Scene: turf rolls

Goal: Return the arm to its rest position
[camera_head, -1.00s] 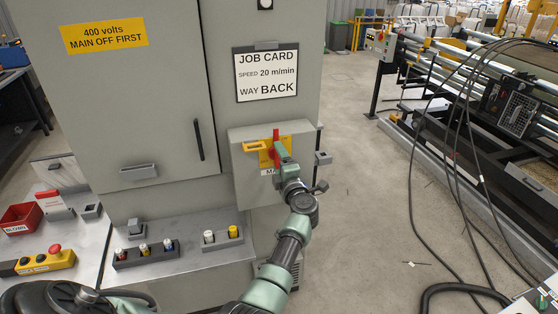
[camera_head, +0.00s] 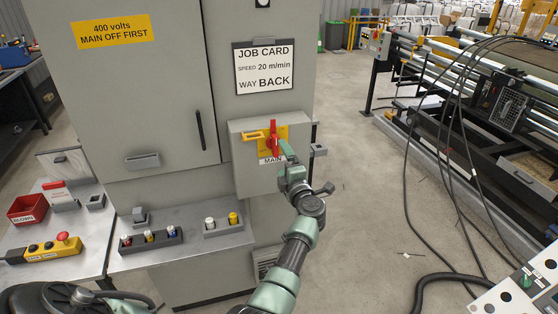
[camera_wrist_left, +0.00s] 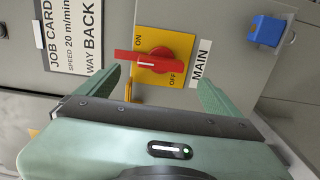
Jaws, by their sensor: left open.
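The red main switch handle (camera_head: 273,138) stands upright on its yellow plate (camera_head: 256,137), on a grey box at the cabinet's right. In the left wrist view the red handle (camera_wrist_left: 150,56) lies across its yellow plate (camera_wrist_left: 165,42), with ON and OFF printed beside it. My left gripper (camera_head: 287,155) is just to the lower right of the handle. In the wrist view the open fingers of my left gripper (camera_wrist_left: 160,80) are on either side of the switch area, with nothing between them. My right gripper is out of view.
The grey cabinet (camera_head: 150,90) carries a job card (camera_head: 263,68). Open floor (camera_head: 360,190) lies right, with black cables (camera_head: 410,180) hanging before the machine.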

